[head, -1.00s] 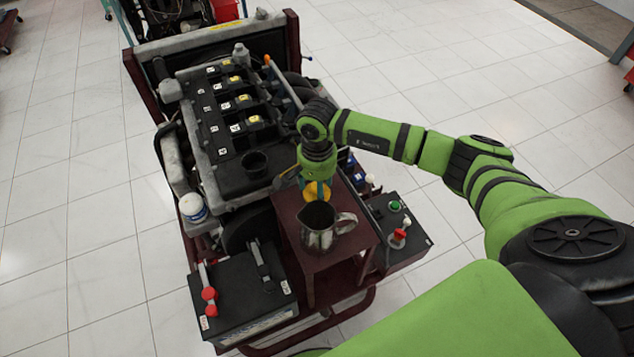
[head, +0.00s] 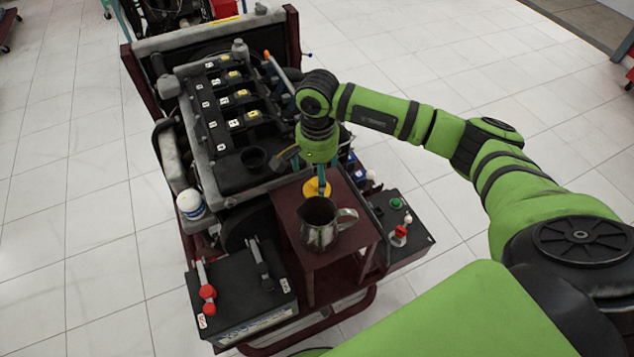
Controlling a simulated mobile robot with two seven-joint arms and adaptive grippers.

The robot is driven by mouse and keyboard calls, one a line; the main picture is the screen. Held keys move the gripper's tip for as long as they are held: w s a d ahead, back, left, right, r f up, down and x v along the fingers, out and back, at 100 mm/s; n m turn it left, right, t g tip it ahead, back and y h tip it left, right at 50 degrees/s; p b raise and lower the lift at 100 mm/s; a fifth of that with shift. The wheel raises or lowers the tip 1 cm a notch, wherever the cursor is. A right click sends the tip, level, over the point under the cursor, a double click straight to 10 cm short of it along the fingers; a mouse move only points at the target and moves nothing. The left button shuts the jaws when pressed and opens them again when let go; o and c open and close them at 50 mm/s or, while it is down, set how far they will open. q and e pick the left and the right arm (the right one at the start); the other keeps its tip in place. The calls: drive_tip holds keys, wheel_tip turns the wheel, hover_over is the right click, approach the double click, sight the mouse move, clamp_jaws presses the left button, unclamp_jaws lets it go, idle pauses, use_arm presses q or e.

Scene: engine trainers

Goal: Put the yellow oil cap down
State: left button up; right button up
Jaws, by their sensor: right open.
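The yellow oil cap (head: 316,188) lies on the small dark red table (head: 290,208), just behind the metal jug. My right gripper (head: 320,178) comes down from above with its fingers at the cap. Its jaws are open, and the fingertips are partly hidden by the wrist and are close over the cap; I cannot tell whether they touch it. My left gripper is not in view.
A metal jug (head: 320,228) stands on the table right in front of the cap. The engine (head: 235,120) with an open black filler neck (head: 254,159) is to the left. A battery (head: 245,295) and a control box (head: 402,240) flank the table.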

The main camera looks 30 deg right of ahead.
sight(317, 181)
wheel_tip(317, 181, up, 8)
drive_tip(key=b, duration=0.2)
drive_tip(key=shift+f, duration=0.15)
idle(0.4)
